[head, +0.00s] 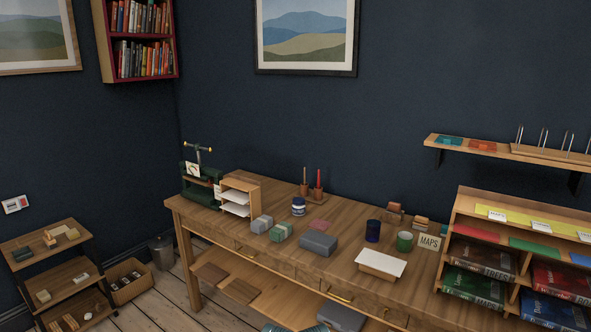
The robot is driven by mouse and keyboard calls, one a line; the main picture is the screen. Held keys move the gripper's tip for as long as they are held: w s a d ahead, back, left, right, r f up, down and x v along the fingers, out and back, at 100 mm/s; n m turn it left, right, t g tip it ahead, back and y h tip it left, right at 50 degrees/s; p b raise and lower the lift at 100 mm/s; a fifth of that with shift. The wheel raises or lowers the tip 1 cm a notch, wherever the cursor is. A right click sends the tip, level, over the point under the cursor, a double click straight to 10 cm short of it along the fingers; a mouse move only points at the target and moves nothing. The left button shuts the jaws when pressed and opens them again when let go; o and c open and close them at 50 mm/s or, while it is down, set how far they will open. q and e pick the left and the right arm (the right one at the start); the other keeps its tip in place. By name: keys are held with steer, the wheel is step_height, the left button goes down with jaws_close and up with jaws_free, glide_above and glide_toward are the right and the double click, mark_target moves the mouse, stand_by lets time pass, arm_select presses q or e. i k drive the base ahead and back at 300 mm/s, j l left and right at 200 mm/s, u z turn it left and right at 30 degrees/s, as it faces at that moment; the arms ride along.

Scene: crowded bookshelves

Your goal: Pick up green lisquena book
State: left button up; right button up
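I cannot read the name lisquena on any book. A dark green book (474,287) with pale lettering lies in the lower left compartment of the wooden rack (453,211) on the right. The rack's walls partly hide it. A teal-green flat book or card (448,141) lies on the wall shelf, too small to read.
The long wooden workbench (345,256) holds grey and green boxes (281,231), cups (404,241), a MAPS sign (429,242) and a paper-topped block (381,262). A brown book (484,259) and red book (562,282) share the rack. A small shelf unit (44,240) stands left.

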mark_target(486, 292)
steer(key=z, duration=1.6)
